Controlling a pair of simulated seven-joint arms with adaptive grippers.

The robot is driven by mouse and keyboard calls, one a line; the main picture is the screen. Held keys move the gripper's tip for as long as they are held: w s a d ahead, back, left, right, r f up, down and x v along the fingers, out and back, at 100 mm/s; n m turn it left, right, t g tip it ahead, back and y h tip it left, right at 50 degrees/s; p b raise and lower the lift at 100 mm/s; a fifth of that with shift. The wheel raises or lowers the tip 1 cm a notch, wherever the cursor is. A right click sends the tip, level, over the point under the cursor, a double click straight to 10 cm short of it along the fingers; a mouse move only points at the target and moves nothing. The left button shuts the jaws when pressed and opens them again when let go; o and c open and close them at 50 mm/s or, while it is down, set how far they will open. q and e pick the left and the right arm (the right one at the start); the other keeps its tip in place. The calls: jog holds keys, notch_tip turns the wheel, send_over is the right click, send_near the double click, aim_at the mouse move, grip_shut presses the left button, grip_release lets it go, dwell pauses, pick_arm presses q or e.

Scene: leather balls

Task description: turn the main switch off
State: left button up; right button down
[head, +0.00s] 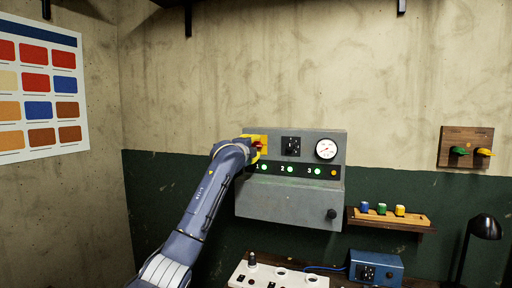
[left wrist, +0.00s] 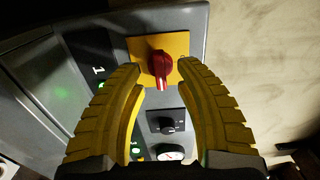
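The main switch is a red rotary knob (head: 258,146) on a yellow plate (head: 263,138), at the upper left of a grey wall-mounted control box (head: 288,205). In the left wrist view the red knob (left wrist: 161,68) shows up close, its handle pointing down the picture across the yellow plate (left wrist: 178,45). My left gripper (head: 252,150) is at the switch and covers part of it in the head view. In the left wrist view its two yellow fingers (left wrist: 160,66) are open, one each side of the knob, with gaps visible. My right gripper is not in view.
The box also carries a black selector (head: 291,146), a dial gauge (head: 326,149), green lamps marked 1, 2 and 3, an orange lamp (head: 333,173) and a black knob (head: 331,214). A shelf with coloured pieces (head: 390,217) is to the right; a blue device (head: 375,268) sits below.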

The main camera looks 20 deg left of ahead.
pick_arm(q)
jog(key=shift+w+d, duration=0.1)
jog(key=shift+w, duration=1.3)
jog(key=shift+o, duration=0.4)
grip_shut()
